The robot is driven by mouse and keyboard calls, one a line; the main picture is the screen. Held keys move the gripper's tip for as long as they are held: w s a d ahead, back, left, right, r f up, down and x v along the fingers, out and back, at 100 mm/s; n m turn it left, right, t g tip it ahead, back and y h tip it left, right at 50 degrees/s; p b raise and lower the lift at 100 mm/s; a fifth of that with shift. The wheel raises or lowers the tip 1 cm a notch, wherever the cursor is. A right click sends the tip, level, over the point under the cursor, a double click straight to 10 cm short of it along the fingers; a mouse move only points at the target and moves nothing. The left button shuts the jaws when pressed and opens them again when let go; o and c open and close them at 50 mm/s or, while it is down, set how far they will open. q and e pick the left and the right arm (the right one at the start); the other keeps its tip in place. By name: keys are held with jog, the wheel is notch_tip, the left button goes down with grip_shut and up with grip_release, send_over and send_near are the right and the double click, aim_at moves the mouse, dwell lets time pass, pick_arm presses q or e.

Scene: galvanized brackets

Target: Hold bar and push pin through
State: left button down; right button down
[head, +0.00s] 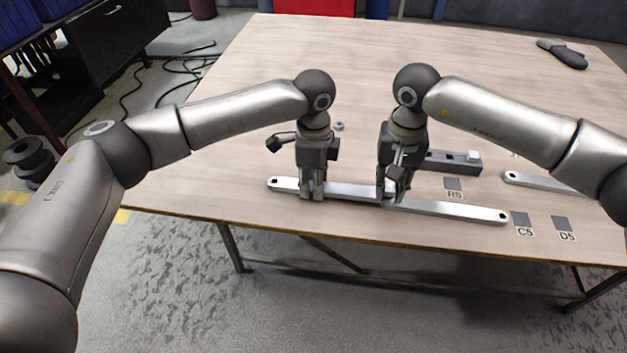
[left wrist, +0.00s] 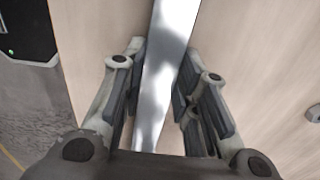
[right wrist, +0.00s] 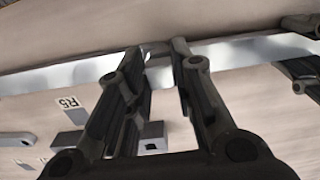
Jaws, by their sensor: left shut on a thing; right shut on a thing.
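A long silver bar (head: 285,185) lies near the table's front edge. A second silver bar (head: 460,211) runs on to the right; the two appear to meet under my right gripper. My left gripper (head: 313,194) is shut on the left bar, with a finger on each side of it; in the left wrist view the bar (left wrist: 168,50) passes between the fingers. My right gripper (head: 391,199) points down at the meeting place, its fingertips close together there in the right wrist view (right wrist: 160,48). The pin it holds is mostly hidden by the fingers.
A dark block (head: 440,158) with a pale piece on it stands behind the right bar. Another silver bar (head: 535,184) lies at the right. Labels R5 (head: 454,195), C5 (head: 525,231) and D5 (head: 567,236) mark dark squares. A dark-handled tool (head: 565,55) lies far right. The table's back is clear.

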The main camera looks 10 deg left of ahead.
jog(key=c, duration=1.2)
grip_release()
jog(key=shift+o, duration=0.2)
jog(key=shift+r, duration=0.1)
jog(key=shift+r, duration=2.95)
pick_arm(q)
jog(key=c, duration=1.1)
grip_release()
jog(key=shift+o, duration=0.2)
